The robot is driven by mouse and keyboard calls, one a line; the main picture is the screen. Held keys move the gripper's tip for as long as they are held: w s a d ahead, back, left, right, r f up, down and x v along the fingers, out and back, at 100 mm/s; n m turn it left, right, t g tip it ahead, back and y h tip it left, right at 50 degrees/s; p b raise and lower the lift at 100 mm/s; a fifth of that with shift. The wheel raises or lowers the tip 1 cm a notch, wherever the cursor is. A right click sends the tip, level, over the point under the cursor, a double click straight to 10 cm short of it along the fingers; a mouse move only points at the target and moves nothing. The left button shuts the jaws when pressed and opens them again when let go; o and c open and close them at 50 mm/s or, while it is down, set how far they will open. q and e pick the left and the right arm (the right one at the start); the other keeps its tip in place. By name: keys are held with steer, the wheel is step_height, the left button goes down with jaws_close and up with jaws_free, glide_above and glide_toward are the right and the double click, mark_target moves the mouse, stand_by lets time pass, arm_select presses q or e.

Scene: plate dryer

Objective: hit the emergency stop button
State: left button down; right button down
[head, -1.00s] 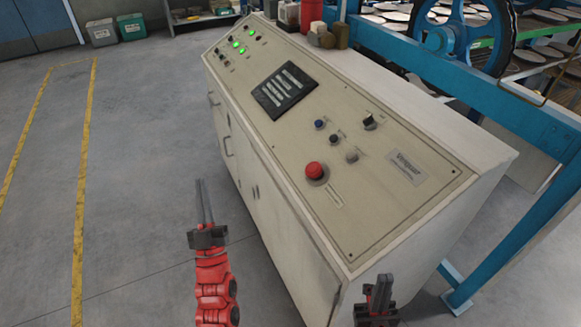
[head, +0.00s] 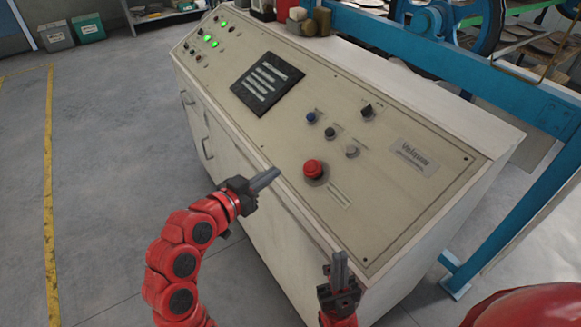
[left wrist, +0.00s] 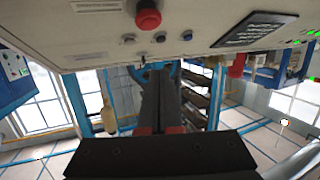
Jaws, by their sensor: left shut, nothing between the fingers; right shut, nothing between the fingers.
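The red emergency stop button (head: 313,169) is a mushroom knob on the sloping beige top panel of the control cabinet, on its near right part. It also shows at the top of the left wrist view (left wrist: 148,16). My left gripper (head: 274,175) is shut and empty, just left of the button at the panel's near edge, its fingertips pointing right towards it and apart from it. Its closed fingers (left wrist: 160,95) show in the left wrist view. My right gripper (head: 340,262) is shut and empty, pointing up at the panel's near right edge, below the button.
Small blue (head: 311,117), black and grey knobs sit behind the button. A dark screen (head: 267,83) and green lights (head: 212,42) lie further left. Bottles and small jars (head: 310,20) stand at the cabinet's back edge. A blue machine frame (head: 450,75) runs behind.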

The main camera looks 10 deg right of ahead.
arm_select(q)
steer(key=shift+s+d+f+m+g, duration=0.15)
steer(key=shift+s+d+m+g, duration=0.1)
steer(key=shift+s+m+g, duration=0.25)
steer(key=p, duration=0.3)
glide_toward(314, 164)
step_height(314, 164, up, 3)
steer(key=w+d, duration=0.2)
steer(key=shift+w+d+f+p, duration=0.25)
steer(key=shift+d+f, duration=0.15)
steer(key=shift+f, duration=0.3)
steer(key=shift+w+d+f+p, duration=0.25)
steer(key=shift+d+f, duration=0.15)
steer(key=shift+f, duration=0.3)
steer(key=shift+w+d+f+p, duration=0.25)
steer(key=shift+d+f, duration=0.15)
steer(key=shift+f, duration=0.35)
